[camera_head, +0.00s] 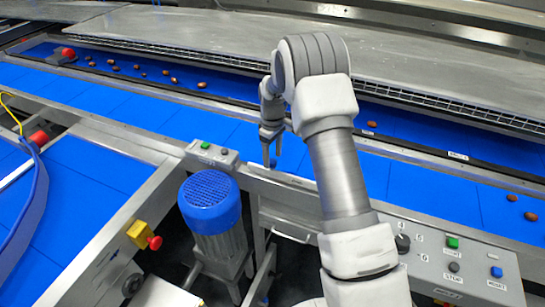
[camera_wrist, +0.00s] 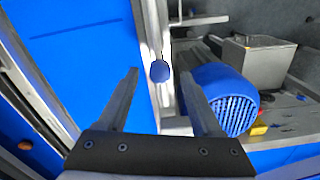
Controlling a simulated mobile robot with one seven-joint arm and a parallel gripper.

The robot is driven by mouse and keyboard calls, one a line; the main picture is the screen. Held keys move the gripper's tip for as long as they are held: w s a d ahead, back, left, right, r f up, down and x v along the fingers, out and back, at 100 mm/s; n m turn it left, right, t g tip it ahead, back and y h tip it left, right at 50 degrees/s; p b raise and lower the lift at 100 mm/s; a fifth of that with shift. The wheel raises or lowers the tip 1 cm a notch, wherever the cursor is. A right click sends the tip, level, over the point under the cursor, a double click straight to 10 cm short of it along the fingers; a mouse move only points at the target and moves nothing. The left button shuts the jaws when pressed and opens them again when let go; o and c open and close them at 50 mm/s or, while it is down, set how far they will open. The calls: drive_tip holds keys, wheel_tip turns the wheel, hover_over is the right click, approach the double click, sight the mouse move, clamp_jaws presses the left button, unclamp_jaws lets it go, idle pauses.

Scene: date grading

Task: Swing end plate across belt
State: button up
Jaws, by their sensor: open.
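My gripper (camera_head: 271,148) is open and points down at the near edge of the blue belt (camera_head: 220,130). A small blue knob (camera_head: 274,163) shows just at its fingertips, on the metal rail along the belt. In the wrist view the knob (camera_wrist: 160,72) appears between the two open fingers of my gripper (camera_wrist: 160,78), beyond the tips or level with them; the fingers do not visibly touch it. The knob seems to sit on a narrow pale metal strip (camera_wrist: 153,30) beside the belt, perhaps the end plate, which I cannot clearly make out.
A motor with a blue cover (camera_head: 209,190) stands below the rail, left of my arm. A control panel (camera_head: 450,262) is at the right. Brown dates (camera_head: 174,81) lie on the far lane, with a few at the right. A yellow box with a red button (camera_head: 145,236) is lower left.

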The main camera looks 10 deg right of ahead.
drive_tip(key=shift+f, duration=0.75)
clamp_jaws()
idle(0.9)
